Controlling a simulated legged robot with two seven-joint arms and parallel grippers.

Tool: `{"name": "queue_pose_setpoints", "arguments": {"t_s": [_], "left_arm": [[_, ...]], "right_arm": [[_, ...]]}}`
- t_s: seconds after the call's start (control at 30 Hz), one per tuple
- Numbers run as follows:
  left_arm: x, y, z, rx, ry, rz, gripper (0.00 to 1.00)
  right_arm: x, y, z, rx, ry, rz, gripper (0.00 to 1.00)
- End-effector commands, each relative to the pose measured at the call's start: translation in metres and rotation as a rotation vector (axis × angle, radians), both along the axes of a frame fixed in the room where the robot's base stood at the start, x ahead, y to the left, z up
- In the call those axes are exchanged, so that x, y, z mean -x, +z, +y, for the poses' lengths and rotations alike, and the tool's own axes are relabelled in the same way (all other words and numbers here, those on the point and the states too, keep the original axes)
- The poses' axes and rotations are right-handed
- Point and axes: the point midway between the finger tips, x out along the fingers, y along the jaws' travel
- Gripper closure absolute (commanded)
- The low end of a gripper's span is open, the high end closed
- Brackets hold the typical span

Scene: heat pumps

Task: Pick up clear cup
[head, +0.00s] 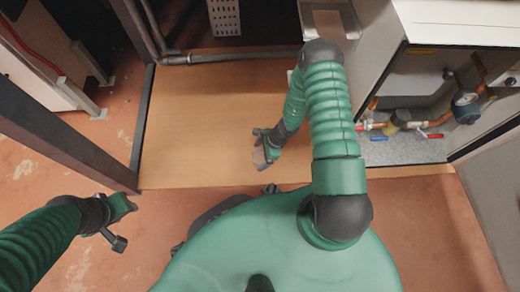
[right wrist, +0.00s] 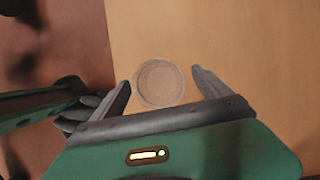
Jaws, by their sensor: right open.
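The clear cup (right wrist: 159,83) shows in the right wrist view as a round, see-through rim on the tan board (right wrist: 215,35). It appears to be seen from above. My right gripper (right wrist: 165,84) is open, with one dark finger on each side of the cup and a gap on both sides. In the head view my right gripper (head: 262,160) points down over the tan board (head: 205,110), and I cannot make out the cup clearly there.
An open heat pump cabinet (head: 400,75) with copper pipes, a gauge (head: 466,104) and red and blue valve handles stands at the right. A dark metal frame (head: 65,135) and a pipe (head: 235,56) border the board. The board's middle is clear.

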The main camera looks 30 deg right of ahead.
Motion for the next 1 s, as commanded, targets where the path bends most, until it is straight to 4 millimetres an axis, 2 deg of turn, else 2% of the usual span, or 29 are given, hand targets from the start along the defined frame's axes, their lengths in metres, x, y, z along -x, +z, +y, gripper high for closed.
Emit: {"name": "queue_pose_setpoints", "arguments": {"t_s": [0.03,0.1,0.2,0.4,0.9,1.0], "left_arm": [[0.0,-0.021,0.0,0.0,0.0,0.001,0.64],[0.0,-0.028,0.0,0.0,0.0,0.001,0.64],[0.0,-0.032,0.0,0.0,0.0,0.001,0.64],[0.0,-0.029,0.0,0.0,0.0,0.001,0.64],[0.0,-0.029,0.0,0.0,0.0,0.001,0.64],[0.0,-0.029,0.0,0.0,0.0,0.001,0.64]], "right_arm": [[-0.001,-0.019,0.005,0.0,0.002,0.0,0.12],[-0.002,-0.028,0.009,-0.001,0.002,0.001,0.12],[-0.004,-0.034,0.012,0.0,0.0,0.001,0.12],[-0.004,-0.031,0.012,0.0,0.0,0.001,0.12],[-0.004,-0.031,0.012,0.0,0.0,0.001,0.75],[-0.004,-0.031,0.012,0.0,0.0,0.001,0.75]]}}
